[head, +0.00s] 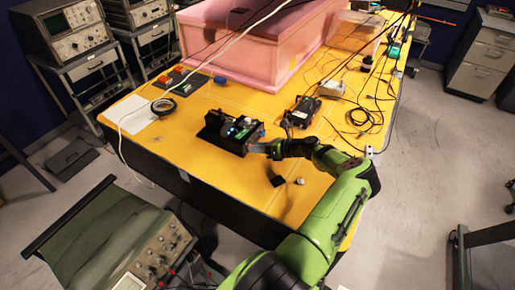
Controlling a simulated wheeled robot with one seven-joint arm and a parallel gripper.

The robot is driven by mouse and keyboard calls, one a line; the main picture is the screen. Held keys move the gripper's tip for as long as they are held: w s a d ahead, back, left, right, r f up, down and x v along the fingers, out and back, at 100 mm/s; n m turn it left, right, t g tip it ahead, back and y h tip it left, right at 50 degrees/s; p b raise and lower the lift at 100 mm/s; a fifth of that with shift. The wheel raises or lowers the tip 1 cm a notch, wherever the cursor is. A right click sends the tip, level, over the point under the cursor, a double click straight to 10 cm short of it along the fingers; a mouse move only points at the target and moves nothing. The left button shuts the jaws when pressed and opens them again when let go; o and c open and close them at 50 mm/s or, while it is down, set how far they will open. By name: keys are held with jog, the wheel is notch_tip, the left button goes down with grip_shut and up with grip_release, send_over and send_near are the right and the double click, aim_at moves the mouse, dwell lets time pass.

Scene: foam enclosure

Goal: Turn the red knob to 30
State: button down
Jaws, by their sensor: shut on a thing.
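A small black device (222,134) with a lit blue spot and a green circuit board stands on the yellow table near its front edge. My gripper (259,148) reaches in from the right, with its fingers at the right end of the device. The fingers are shut on a small part there, which seems to be the red knob. They hide the knob, so its colour, its pointer and any scale marks cannot be made out. The view is too small to read a setting.
A pink foam box (250,45) fills the back of the yellow table (205,175). A roll of black tape (163,106) lies left of the device. A small black block (278,181) and a small pale piece (299,181) lie in front. Cables (365,115) clutter the right side.

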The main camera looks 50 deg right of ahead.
jog(key=m+y, duration=0.1)
jog(key=m+y+b, duration=0.1)
jog(key=m, duration=0.1)
jog(key=m+b, duration=0.1)
jog(key=shift+d+f+m+t+y, duration=0.2)
jog(key=shift+d+m+t+y, duration=0.1)
jog(key=shift+y, duration=0.1)
dwell(0.4)
jog(key=c, duration=0.9)
grip_release()
jog(key=b+v, duration=0.1)
jog(key=v, duration=0.4)
jog(key=b+v, duration=0.1)
jog(key=v, duration=0.3)
jog(key=b+v, duration=0.1)
jog(key=v, duration=0.4)
jog(key=shift+s+d+f, duration=0.25)
jog(key=shift+s, duration=0.1)
jog(key=shift+s+d+r, duration=0.15)
jog(key=shift+s+r, duration=0.1)
jog(key=shift+s, duration=0.2)
